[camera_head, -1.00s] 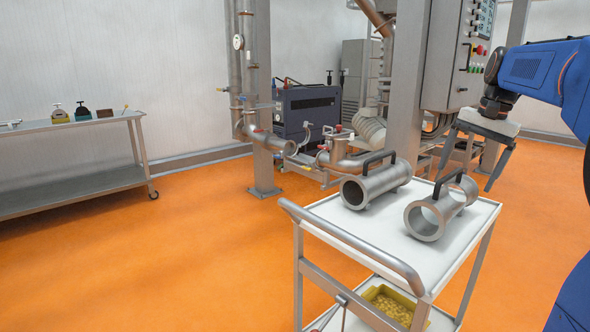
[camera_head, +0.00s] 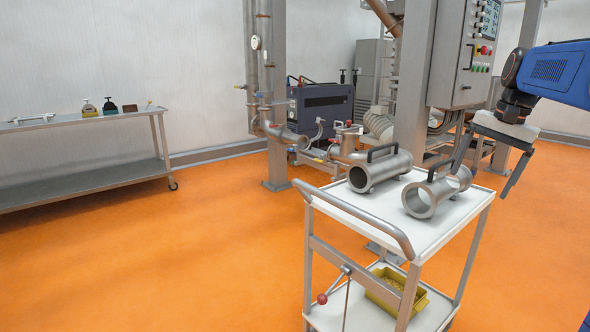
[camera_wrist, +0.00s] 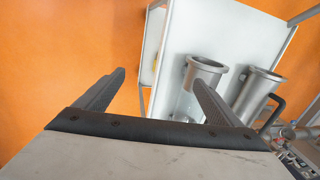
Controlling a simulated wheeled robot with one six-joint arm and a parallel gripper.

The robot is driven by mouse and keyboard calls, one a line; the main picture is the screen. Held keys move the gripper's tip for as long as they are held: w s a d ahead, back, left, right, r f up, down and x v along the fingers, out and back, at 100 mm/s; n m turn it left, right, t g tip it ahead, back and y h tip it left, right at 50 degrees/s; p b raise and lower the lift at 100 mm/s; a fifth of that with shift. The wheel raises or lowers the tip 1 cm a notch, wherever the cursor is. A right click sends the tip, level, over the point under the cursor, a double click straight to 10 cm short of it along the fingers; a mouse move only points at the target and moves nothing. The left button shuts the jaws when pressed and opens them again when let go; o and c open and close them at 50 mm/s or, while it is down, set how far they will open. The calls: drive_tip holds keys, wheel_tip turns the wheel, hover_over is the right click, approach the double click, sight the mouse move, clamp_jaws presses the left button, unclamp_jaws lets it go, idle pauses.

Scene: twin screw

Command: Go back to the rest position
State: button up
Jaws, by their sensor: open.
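My gripper (camera_head: 486,164) is open and empty. It hangs above the right end of the white trolley (camera_head: 452,232), beside the nearer pipe piece. In the wrist view its two spread fingers (camera_wrist: 160,92) point toward the trolley, with nothing between them but floor and trolley. Two grey metal pipe pieces with black handles lie on the trolley top: one further left (camera_head: 380,170) and one nearer the gripper (camera_head: 436,194). Both also show in the wrist view, the one at left (camera_wrist: 203,75) partly behind a finger, the other (camera_wrist: 255,92) clear of it.
A yellow bin (camera_head: 398,292) sits on the trolley's lower shelf. A metal side table (camera_head: 80,122) with small items stands at the left wall. Pipework (camera_head: 263,70), a steel post (camera_head: 415,80) and a control cabinet (camera_head: 466,55) stand behind the trolley. The orange floor at left is open.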

drive_tip(key=s+a+f+n+t+h, duration=0.1)
drive_tip(key=s+a+f+n, duration=0.2)
drive_tip(key=s+a+f, duration=0.3)
drive_tip(key=s+a+f+n, duration=0.2)
drive_tip(key=s+a+f, duration=0.1)
drive_tip(key=s+a, duration=0.4)
drive_tip(key=s+a+f+n+t, duration=0.1)
drive_tip(key=s+a+f+n, duration=0.1)
drive_tip(key=s+f, duration=0.4)
drive_tip(key=s+a+f+n+t, duration=0.1)
drive_tip(key=s+a+f+n, duration=0.1)
drive_tip(key=s+f, duration=0.5)
drive_tip(key=shift+s+f+n, duration=0.25)
drive_tip(key=shift+s+n, duration=0.25)
